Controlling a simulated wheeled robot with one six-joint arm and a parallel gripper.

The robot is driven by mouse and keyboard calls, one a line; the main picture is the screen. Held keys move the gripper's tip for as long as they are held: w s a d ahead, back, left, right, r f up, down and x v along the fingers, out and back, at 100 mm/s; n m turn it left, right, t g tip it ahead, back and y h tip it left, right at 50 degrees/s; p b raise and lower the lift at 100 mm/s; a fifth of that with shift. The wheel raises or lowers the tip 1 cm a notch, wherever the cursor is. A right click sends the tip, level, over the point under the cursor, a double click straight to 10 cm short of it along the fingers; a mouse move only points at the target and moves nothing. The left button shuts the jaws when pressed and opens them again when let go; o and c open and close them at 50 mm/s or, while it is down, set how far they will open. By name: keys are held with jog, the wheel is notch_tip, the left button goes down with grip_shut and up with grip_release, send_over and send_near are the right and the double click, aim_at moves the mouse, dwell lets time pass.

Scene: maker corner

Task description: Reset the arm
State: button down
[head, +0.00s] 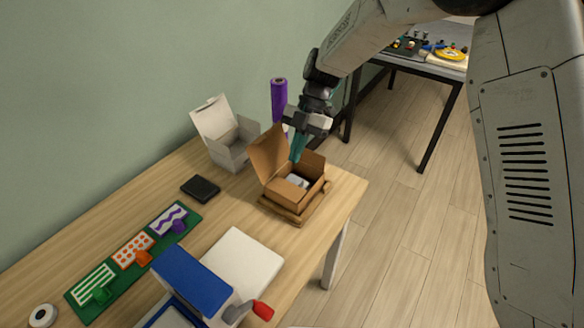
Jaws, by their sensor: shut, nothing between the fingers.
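My gripper (296,150) is at the end of my arm, which reaches down from the top of the head view. Its teal fingers are shut with nothing between them. They point down over an open brown cardboard box (283,203), and I cannot tell whether the tips are inside the box or just above it. The box sits on a wooden tray (304,217) near the right edge of the wooden table (225,215). A whitish item (299,181) lies inside the box, partly hidden by its walls.
An open white box (229,152) and a purple cylinder (279,98) stand behind. A black pad (201,188), a green board (86,309) with patterned cards, a white board (245,262) and a blue device with a red-tipped handle (193,272) lie nearer. Another table (434,66) stands beyond; floor is clear between.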

jog(key=w+d+f+v, duration=0.1)
jog(key=v, duration=0.6)
jog(key=s+d+r+m+t+h, duration=0.1)
jog(key=s+d+r+m, duration=0.3)
jog(key=s+d+m, duration=0.4)
jog(key=s+d+r+m+t+h, duration=0.1)
jog(key=s+d+r+m+t, duration=0.2)
jog(key=s+d+m, duration=0.6)
jog(key=s+d+r+m+t+h, duration=0.1)
jog(key=s+d+r+m+t, duration=0.2)
jog(key=s+d+r+m, duration=0.2)
jog(key=shift+s+d+r+m, duration=0.4)
jog(key=shift+s+d+m, duration=1.45)
jog(key=shift+s+m, duration=3)
jog(key=shift+s+n, duration=0.95)
